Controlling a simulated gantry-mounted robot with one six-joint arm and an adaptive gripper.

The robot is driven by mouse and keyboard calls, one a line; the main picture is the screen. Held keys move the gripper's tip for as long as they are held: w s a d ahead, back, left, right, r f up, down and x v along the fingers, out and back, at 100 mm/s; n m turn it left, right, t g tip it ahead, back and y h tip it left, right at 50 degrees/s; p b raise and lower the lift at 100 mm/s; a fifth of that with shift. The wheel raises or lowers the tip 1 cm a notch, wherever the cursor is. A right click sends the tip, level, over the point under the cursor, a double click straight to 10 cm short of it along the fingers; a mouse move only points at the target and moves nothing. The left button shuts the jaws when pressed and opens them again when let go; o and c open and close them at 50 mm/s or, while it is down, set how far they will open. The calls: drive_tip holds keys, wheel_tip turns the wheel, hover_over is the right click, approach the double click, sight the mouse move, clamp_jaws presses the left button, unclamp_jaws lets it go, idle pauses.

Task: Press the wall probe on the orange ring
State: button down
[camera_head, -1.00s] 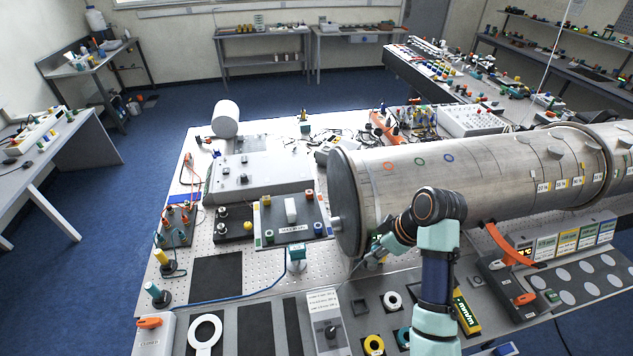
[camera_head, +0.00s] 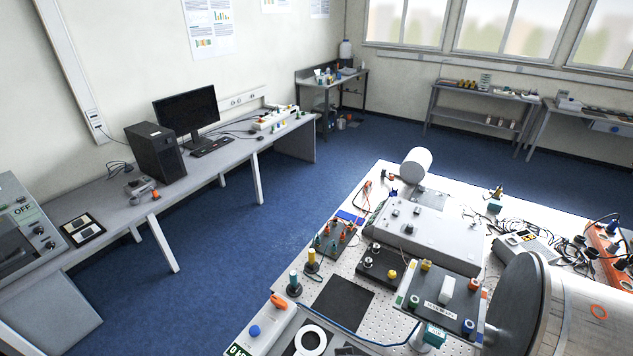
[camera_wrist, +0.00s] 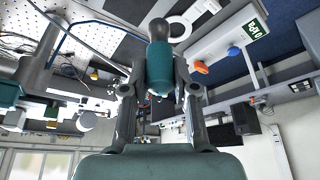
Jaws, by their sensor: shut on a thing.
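The orange ring (camera_head: 599,312) is a thin outline on the side of the large metal pipe (camera_head: 575,335), at the right edge of the head view. My gripper (camera_wrist: 158,92) shows only in the wrist view. It is shut on the wall probe (camera_wrist: 160,68), a teal cylinder with a dark grey rounded tip that points away from my palm. The probe is held clear, above the table. The orange ring cannot be made out in the wrist view. Most of the pipe lies outside the head view.
The head view shows the perforated table with a grey instrument box (camera_head: 425,235), a small panel with coloured posts (camera_head: 440,300) and a teal-topped stand (camera_head: 432,335) near the pipe's end. A switch box with an orange lever (camera_head: 278,302) sits at the front corner. Blue floor is open to the left.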

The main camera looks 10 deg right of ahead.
drive_tip(key=s+a, duration=0.1)
drive_tip(key=a, duration=0.7)
drive_tip(key=shift+a+f, duration=0.15)
drive_tip(key=shift+f, duration=0.1)
drive_tip(key=shift+s, duration=0.1)
drive_tip(key=s+d+r+b, duration=0.1)
drive_tip(key=s+d+r, duration=0.1)
drive_tip(key=d, duration=1.3)
drive_tip(key=s+d+r+b, duration=0.1)
drive_tip(key=d, duration=1.5)
drive_tip(key=s+d+r+n+b, duration=0.1)
drive_tip(key=s+d+r, duration=0.2)
drive_tip(key=s+d, duration=0.5)
drive_tip(key=d, duration=0.3)
drive_tip(key=shift+s+d+y, duration=0.15)
drive_tip(key=shift+s+y, duration=0.1)
drive_tip(key=shift+y, duration=0.05)
drive_tip(key=shift+r, duration=0.1)
